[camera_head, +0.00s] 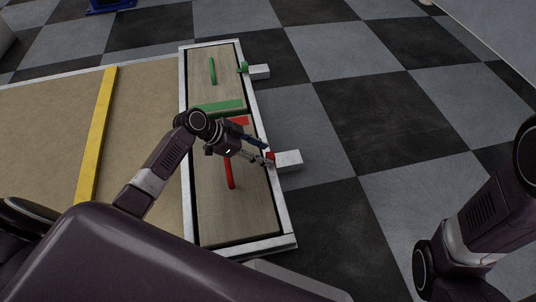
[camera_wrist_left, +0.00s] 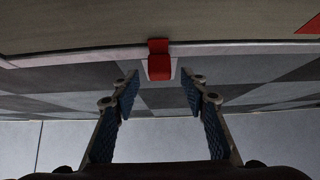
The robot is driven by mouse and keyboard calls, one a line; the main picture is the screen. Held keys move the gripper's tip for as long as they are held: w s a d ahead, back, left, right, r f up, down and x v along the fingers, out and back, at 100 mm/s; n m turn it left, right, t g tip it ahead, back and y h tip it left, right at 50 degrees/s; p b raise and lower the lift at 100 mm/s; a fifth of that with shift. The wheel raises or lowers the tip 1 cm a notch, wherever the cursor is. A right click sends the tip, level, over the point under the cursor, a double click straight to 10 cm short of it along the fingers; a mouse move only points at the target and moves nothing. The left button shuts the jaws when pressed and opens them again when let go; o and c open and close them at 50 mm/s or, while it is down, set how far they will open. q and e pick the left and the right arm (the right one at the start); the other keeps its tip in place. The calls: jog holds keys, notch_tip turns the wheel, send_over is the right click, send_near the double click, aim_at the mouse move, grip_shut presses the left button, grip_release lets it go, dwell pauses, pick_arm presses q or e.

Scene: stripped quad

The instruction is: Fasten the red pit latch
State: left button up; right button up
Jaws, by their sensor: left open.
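The red latch (camera_head: 270,156) sits at the right edge of the frame, beside a white block (camera_head: 289,160). In the left wrist view the red latch (camera_wrist_left: 159,64) is near the top centre, beyond the gap between my fingertips. My left gripper (camera_head: 262,159) is open, with its fingertips close to the latch; in the wrist view the open fingers (camera_wrist_left: 160,88) hold nothing. I cannot tell whether they touch the latch. The red handle (camera_head: 230,173) lies on the near wooden panel (camera_head: 215,215), partly hidden by my gripper.
A far panel has a green handle (camera_head: 212,70), with a green latch (camera_head: 244,67) and white block (camera_head: 260,73) at its edge. A yellow strip (camera_head: 97,135) crosses the tan surface at left. The checkered floor (camera_head: 360,110) to the right is clear. My right arm shows at far right.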

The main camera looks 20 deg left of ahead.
pick_arm(q)
jog(key=v, duration=0.9)
